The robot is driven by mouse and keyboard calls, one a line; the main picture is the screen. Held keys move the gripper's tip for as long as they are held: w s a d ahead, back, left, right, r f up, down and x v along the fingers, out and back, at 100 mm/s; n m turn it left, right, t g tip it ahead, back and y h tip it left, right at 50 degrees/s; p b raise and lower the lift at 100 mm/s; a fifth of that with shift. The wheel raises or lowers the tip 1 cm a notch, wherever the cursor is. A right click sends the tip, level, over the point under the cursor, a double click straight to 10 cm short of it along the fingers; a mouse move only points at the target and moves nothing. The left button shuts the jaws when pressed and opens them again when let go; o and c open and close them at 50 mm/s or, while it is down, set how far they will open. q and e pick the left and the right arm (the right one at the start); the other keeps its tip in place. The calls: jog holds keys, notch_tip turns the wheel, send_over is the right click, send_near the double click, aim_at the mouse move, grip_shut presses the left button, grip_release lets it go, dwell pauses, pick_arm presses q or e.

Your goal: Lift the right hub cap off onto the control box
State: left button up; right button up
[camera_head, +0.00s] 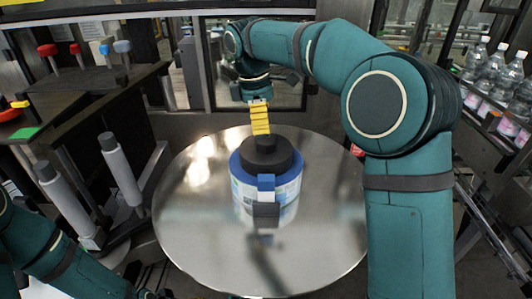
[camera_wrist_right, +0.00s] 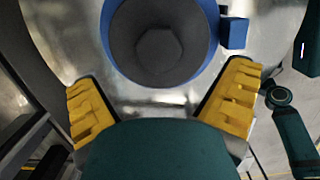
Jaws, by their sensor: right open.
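A black stepped hub cap (camera_head: 266,153) sits on a blue and white reel (camera_head: 285,192) in the middle of a round metal table. In the right wrist view the dark cap (camera_wrist_right: 160,42) has a faceted top and lies inside the blue ring (camera_wrist_right: 203,62). My right gripper (camera_head: 260,118) is just behind the cap in the head view. In the wrist view its yellow fingers (camera_wrist_right: 160,103) are spread wide and empty, and the cap is beyond them. A dark box with coloured knobs (camera_head: 88,82) at left may be the control box.
The round metal table (camera_head: 190,215) is bare around the reel. Two grey-white rollers (camera_head: 119,168) stand to its left. A row of clear bottles (camera_head: 498,85) lines the right edge. My right arm crosses above the table's right and back.

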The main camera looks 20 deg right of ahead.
aim_at(266, 139)
jog(key=shift+d+f+b, duration=0.15)
jog(key=shift+d+f, duration=0.1)
jog(key=shift+f, duration=1.1)
jog(key=shift+d+f+b, duration=0.15)
jog(key=shift+d+f, duration=0.05)
jog(key=shift+f, duration=1.15)
jog(key=c, duration=1.4)
